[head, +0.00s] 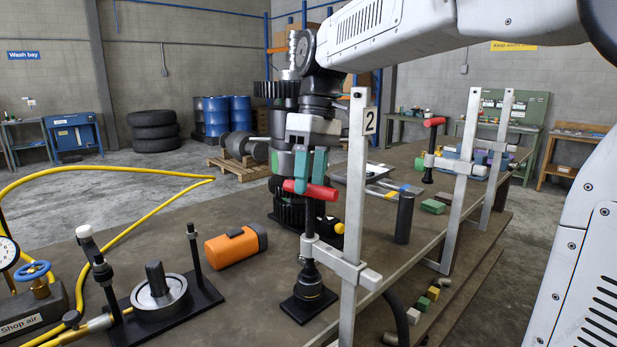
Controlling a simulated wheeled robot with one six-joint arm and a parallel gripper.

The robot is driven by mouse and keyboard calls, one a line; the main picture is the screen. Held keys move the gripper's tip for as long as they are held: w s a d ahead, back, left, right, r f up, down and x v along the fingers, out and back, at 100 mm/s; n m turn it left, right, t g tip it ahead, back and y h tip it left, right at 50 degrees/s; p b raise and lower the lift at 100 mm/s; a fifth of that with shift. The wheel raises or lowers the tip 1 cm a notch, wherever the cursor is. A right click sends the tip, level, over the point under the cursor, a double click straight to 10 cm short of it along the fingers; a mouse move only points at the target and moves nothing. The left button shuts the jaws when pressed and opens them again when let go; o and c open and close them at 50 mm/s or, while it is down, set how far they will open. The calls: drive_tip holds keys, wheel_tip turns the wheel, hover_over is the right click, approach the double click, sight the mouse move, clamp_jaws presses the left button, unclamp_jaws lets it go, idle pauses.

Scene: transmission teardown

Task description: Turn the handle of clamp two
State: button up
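Clamp two is an upright grey bar clamp (354,220) at the bench's front edge, with a "2" tag (370,121) near its top. Its red handle (312,190) lies crosswise on top of a dark screw. The screw passes through the clamp's sliding arm (335,262) and ends in a black foot on a dark square plate (308,299). My gripper (310,180) points down from above, with its teal fingers at the red handle. One finger overlaps the handle in the picture. Whether the fingers are pressed tight on it cannot be told.
Another clamp with a red handle (434,122) stands farther right along the bench (250,305). An orange block tool (236,247) lies left of clamp two. A dark cylinder (404,217) stands to its right. A gear stack stands behind my gripper.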

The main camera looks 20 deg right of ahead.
wheel_tip(320, 180, up, 8)
drive_tip(key=d, duration=0.1)
drive_tip(key=shift+w+f, duration=0.25)
drive_tip(key=shift+w, duration=0.2)
drive_tip(key=shift+d, duration=0.1)
